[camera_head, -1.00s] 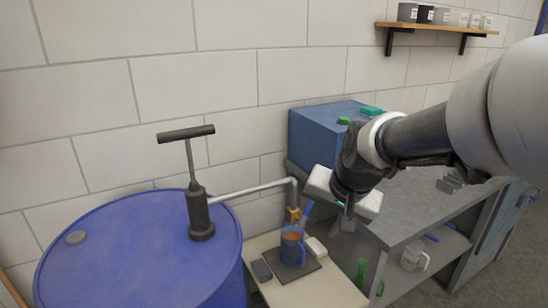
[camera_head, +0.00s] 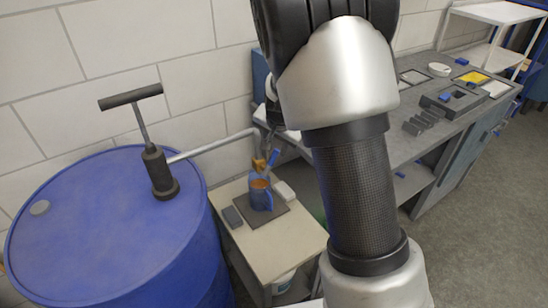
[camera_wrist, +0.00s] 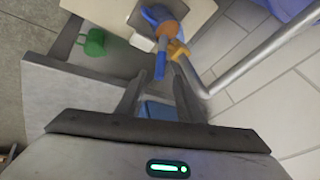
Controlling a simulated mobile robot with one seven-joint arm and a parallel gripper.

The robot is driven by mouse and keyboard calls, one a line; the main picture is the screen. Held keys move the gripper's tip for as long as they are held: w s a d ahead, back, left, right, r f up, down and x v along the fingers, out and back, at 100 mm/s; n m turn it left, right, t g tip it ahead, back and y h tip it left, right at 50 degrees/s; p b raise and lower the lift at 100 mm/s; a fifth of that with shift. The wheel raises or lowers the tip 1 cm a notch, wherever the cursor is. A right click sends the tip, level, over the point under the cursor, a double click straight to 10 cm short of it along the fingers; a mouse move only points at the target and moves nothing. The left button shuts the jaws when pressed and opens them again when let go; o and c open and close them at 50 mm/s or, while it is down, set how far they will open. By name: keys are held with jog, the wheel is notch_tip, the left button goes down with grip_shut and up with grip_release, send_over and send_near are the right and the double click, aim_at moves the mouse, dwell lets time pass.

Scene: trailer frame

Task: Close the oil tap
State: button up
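The oil tap (camera_head: 259,165) is an orange-brass fitting at the end of a grey pipe (camera_head: 212,145), with a blue lever (camera_head: 274,157) sticking up to the right. In the wrist view the tap (camera_wrist: 178,50) is just beyond my fingers, and its blue lever (camera_wrist: 160,64) shows between the fingertips. My gripper (camera_wrist: 159,72) is open and holds nothing; whether a finger touches the lever I cannot tell. In the head view my arm hides most of the gripper. A blue mug (camera_head: 260,198) with orange-brown liquid stands under the tap.
A blue barrel (camera_head: 100,220) with a hand pump (camera_head: 158,170) stands at left. The mug is on a dark mat on a small table (camera_head: 285,238), beside a dark block (camera_head: 232,216) and a white block (camera_head: 284,191). A grey workbench (camera_head: 425,85) is at right.

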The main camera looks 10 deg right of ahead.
aim_at(275, 154)
jog(key=b+x, duration=0.1)
jog(key=x, duration=0.7)
jog(key=shift+w+f, duration=0.2)
grip_shut()
